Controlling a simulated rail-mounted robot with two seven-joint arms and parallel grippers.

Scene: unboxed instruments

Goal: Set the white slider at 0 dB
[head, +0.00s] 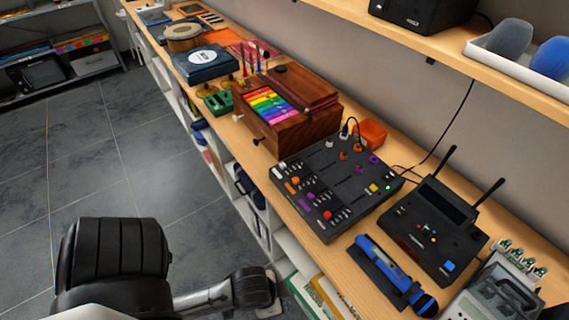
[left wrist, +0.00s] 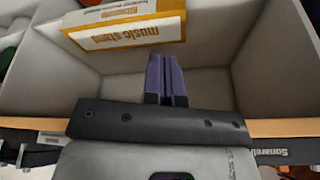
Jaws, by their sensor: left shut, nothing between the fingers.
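The black control panel (head: 338,185) lies on the bench in the head view. A white cap (head: 277,173) sits near its left corner, in a row with orange, purple and red caps. Another white cap or knob (head: 329,143) is nearer the back edge. The scale marks are too small to read, so I cannot tell where 0 dB is. My left gripper (left wrist: 166,62) shows purple fingers, shut and empty, in the left wrist view, facing a shelf compartment. In the head view my left arm is low, beside the bench's front edge, apart from the panel; its fingertips are hidden. My right gripper is not in view.
A wooden instrument with coloured keys (head: 268,105) stands left of the panel. A controller with two antennas (head: 432,229) and a blue tool (head: 391,272) lie to the right. An orange box (head: 371,132) is behind. A yellow music stand box (left wrist: 125,30) shows in the compartment.

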